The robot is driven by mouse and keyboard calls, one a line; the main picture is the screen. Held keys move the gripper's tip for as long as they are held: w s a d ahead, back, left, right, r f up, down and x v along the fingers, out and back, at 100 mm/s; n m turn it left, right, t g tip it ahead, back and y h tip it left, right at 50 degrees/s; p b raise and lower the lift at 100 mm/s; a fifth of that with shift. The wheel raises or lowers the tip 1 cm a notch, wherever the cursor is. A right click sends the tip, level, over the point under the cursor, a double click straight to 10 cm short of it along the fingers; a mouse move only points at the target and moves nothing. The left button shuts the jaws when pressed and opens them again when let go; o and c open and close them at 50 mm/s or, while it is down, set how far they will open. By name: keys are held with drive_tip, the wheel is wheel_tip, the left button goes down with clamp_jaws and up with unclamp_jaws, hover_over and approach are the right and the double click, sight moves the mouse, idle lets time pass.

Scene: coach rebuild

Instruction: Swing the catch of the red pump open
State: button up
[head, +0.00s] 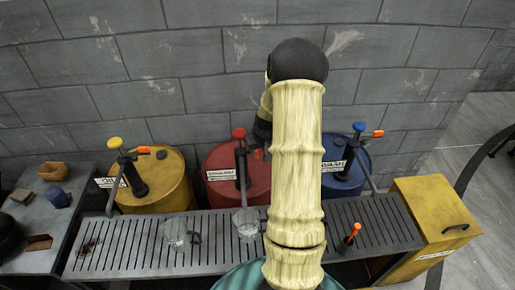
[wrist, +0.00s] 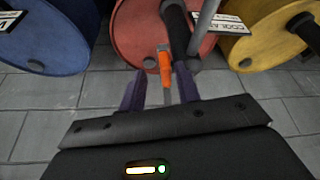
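The red pump (head: 241,165) stands on a red drum (head: 222,185) in the middle of the row, with a red knob on top. In the wrist view the dark pump body (wrist: 177,25) rises from the red drum (wrist: 130,30). Its catch (wrist: 165,68) has an orange end and lies between my gripper's two purple fingers. My gripper (wrist: 160,88) is open, with a finger on either side of the catch and visible gaps. Contact cannot be made out. In the head view my arm hides most of the gripper.
A yellow drum (head: 170,180) and a blue drum (head: 346,180), both with pumps, flank the red one. A slatted bench (head: 130,245) runs in front, holding clear jugs (head: 247,223) and an orange-topped item (head: 352,234). A yellow cabinet (head: 425,215) stands right; a brick wall is behind.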

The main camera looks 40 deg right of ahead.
drive_tip(key=b+v, duration=0.2)
drive_tip(key=v, duration=1.5)
drive_tip(key=shift+w+r+b, duration=0.15)
drive_tip(key=shift+w+b, duration=0.1)
drive_tip(key=shift+b, duration=0.1)
drive_tip(key=shift+s+a, duration=0.15)
drive_tip(key=c, duration=0.4)
clamp_jaws()
drive_tip(key=w+a+f+n+g+h+p, duration=0.7)
drive_tip(key=w+a+n, duration=0.5)
drive_tip(key=n, duration=0.4)
drive_tip(key=shift+a+f+n+p, duration=0.3)
drive_tip(key=shift+a+f+p, duration=0.05)
drive_tip(key=shift+f+p, duration=0.65)
